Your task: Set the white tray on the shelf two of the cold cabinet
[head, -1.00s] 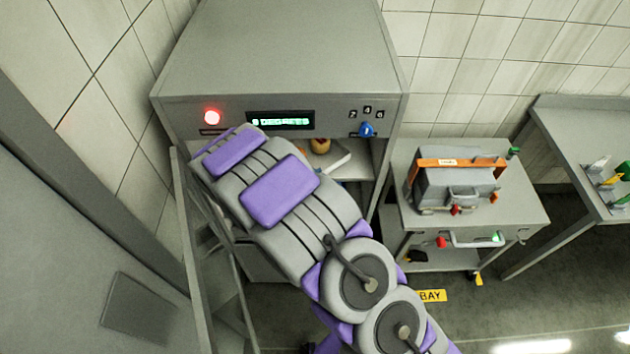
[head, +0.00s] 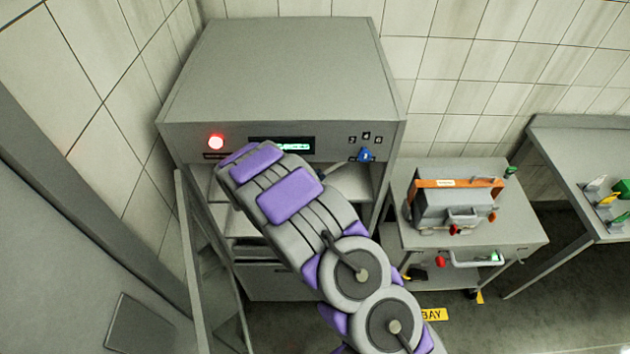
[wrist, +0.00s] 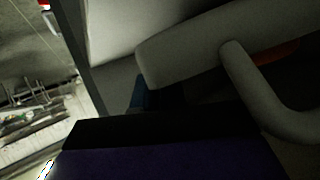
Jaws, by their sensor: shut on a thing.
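The grey cold cabinet (head: 280,65) stands ahead, with its front open and its door (head: 200,265) swung out to the left. Its shelves (head: 243,222) show only partly behind my arm. My arm reaches into the opening, and its end is hidden in the head view. In the wrist view my gripper (wrist: 165,125) shows as a dark and purple block, shut, beside a pale rounded bar (wrist: 190,48) that looks like part of what it holds. The white tray is not clearly seen now; my arm covers its place in the head view.
A red lamp (head: 216,142) and a display (head: 281,145) are on the cabinet front, with a blue knob (head: 365,155) at right. A trolley (head: 480,253) carrying a grey case (head: 458,205) stands to the right. A grey table (head: 590,150) is farther right.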

